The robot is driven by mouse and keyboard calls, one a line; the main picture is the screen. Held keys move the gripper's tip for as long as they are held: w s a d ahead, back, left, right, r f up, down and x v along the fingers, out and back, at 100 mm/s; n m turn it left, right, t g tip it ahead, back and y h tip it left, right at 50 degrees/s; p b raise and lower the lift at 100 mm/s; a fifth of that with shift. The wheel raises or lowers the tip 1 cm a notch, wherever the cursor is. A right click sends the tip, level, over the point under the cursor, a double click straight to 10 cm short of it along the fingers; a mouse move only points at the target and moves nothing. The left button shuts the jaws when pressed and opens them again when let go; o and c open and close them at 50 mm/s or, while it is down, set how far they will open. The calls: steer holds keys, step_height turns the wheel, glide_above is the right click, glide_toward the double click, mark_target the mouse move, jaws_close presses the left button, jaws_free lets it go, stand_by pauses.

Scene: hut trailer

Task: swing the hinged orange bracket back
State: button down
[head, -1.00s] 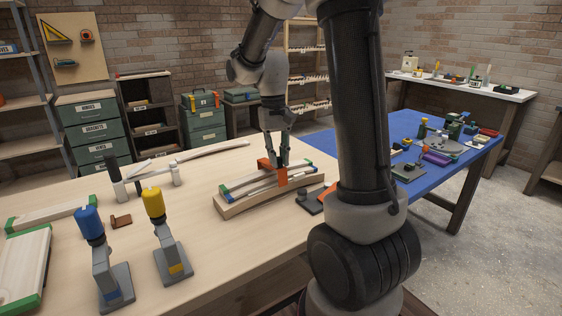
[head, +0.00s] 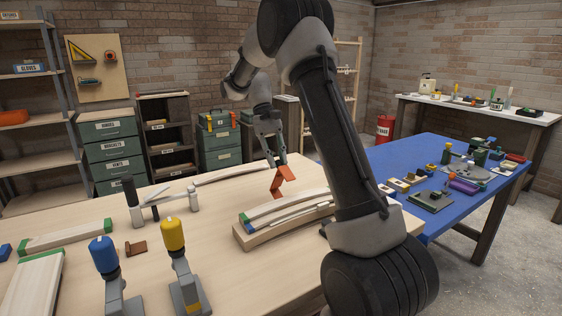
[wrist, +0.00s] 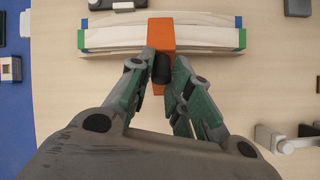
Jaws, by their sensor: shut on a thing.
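The orange bracket (head: 284,174) stands raised at the far side of a wooden fixture (head: 262,238), with its folded top tilted. In the wrist view the bracket (wrist: 161,34) appears in front of the pale strips (wrist: 205,35); its hinge is not clearly visible. The strips (head: 287,206) lie lengthwise on the fixture, with green and blue end pieces. My gripper (head: 278,164) is shut on the bracket's upper part from above. In the wrist view my gripper (wrist: 161,55) has a finger on each side of a dark knob (wrist: 161,68) at the bracket's end.
A yellow-topped clamp (head: 173,235) and a blue-topped clamp (head: 103,254) stand at the front left. A grey post fixture (head: 135,203) stands farther back. A blue table (head: 405,160) with small parts is at right.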

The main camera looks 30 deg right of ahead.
steer(key=shift+w+a+f, duration=0.15)
steer(key=shift+w+f, duration=1.75)
steer(key=shift+w, duration=0.1)
steer(key=shift+w+a+f, duration=0.15)
steer(key=shift+w+f, duration=1.7)
steer(key=shift+w, duration=0.1)
steer(key=c, duration=1.5)
jaws_free()
steer(key=shift+o, duration=0.8)
steer(key=shift+w+d+f, duration=0.1)
steer(key=shift+d+f, duration=0.15)
steer(key=shift+w+a+r, duration=0.1)
steer(key=shift+a+r, duration=0.05)
steer(key=shift+a, duration=0.1)
